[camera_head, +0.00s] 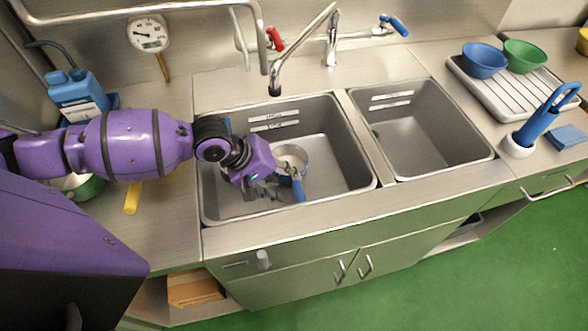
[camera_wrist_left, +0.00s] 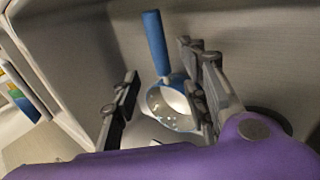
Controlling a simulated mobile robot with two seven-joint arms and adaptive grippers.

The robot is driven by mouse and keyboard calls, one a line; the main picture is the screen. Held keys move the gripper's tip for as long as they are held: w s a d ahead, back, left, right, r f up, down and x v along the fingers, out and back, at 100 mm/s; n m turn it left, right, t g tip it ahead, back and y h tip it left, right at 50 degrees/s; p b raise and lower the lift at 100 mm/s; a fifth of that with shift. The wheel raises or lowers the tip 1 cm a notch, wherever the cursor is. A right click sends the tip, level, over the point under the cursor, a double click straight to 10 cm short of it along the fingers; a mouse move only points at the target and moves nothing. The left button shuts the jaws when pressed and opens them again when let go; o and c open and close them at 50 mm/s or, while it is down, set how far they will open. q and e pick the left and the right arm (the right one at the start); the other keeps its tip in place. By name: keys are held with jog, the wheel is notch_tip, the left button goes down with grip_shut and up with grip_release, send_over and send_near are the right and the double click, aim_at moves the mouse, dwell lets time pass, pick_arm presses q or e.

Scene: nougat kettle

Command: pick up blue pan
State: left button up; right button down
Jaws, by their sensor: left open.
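The blue pan (camera_head: 293,157) is small, with a pale inside and a blue handle (camera_head: 299,190). It sits in the left sink basin (camera_head: 340,187), its handle towards the front in the head view. In the left wrist view the pan (camera_wrist_left: 173,104) lies between the fingers, its handle (camera_wrist_left: 155,42) pointing up the picture. My left gripper (camera_head: 268,190) reaches down into the basin from the left, just beside the pan. It is open, with a finger on either side of the pan in the wrist view and nothing gripped. My right gripper is not in view.
The right basin (camera_head: 428,130) is empty. A faucet (camera_head: 300,55) arches over the left basin's back. At right, a rack (camera_head: 500,95) bears a blue bowl (camera_head: 484,60) and a green bowl (camera_head: 524,56). A blue bottle (camera_head: 78,97) stands behind my left arm.

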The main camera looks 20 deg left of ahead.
aim_at(295, 185)
pick_arm(q)
jog(key=x, duration=0.5)
jog(key=shift+w+a, duration=0.3)
jog(key=shift+a, duration=0.05)
jog(key=shift+w+d+f, duration=0.15)
jog(key=shift+d+f, duration=0.1)
jog(key=shift+f, duration=0.1)
grip_shut()
